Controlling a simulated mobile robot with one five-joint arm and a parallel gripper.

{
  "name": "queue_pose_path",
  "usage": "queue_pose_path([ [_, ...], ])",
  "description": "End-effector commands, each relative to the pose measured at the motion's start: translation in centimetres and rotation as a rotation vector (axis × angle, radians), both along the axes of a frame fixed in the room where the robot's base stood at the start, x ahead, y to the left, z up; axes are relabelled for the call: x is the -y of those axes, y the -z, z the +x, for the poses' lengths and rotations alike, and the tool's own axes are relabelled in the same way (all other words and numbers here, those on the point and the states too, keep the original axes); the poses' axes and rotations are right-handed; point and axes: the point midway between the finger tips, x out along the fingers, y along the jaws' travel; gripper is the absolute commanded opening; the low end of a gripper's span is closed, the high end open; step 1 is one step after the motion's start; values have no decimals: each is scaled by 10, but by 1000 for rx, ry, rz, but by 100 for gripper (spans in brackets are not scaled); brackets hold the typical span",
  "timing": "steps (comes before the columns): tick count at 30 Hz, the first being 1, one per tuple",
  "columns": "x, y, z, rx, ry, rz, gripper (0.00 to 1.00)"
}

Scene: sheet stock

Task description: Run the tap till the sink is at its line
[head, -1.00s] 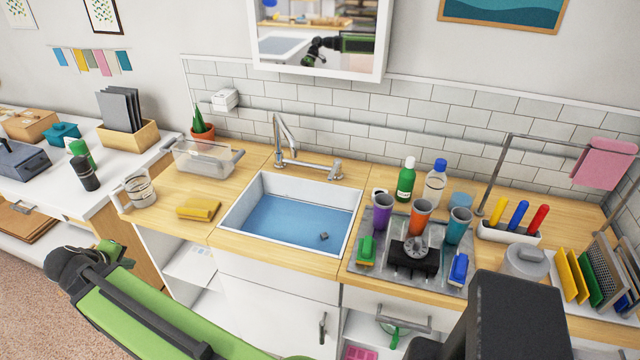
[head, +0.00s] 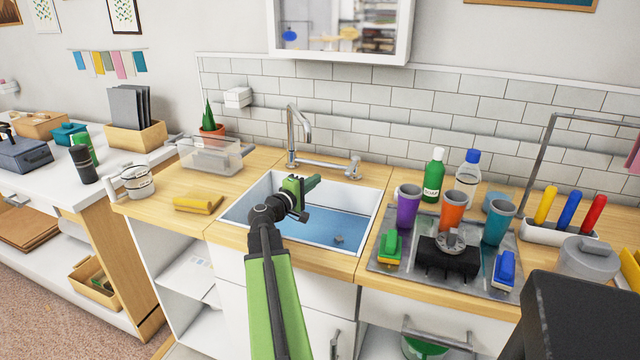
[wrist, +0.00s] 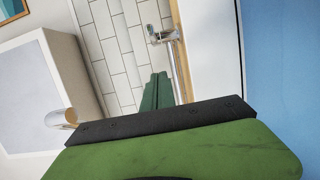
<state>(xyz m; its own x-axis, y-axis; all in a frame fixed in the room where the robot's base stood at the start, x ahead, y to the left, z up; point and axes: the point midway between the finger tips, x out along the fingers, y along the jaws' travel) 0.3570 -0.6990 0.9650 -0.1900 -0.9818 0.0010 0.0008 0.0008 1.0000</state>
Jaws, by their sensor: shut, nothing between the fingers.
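The chrome tap (head: 291,135) stands behind the white sink (head: 374,215), with its spout over the basin and a handle (head: 353,168) at the right end of its bar. The sink holds blue water (head: 350,224); I see no stream from the spout and cannot make out a line. My gripper (head: 314,183) is shut and empty, above the sink and in front of the tap, apart from the handle. In the wrist view my shut fingers (wrist: 157,92) point toward the tiled wall, and the tap handle (wrist: 164,35) shows beyond them.
A small dark object (head: 337,239) is in the sink.

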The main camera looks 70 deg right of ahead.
Motion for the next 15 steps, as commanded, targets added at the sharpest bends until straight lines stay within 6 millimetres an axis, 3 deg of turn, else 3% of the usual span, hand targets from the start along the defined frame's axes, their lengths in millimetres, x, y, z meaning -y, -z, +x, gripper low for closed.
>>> queue_pose_path([
  [10, 77, 0, -13, 1, 1, 1, 0],
  [15, 74, 0, -41, 1, 0, 1, 0],
])
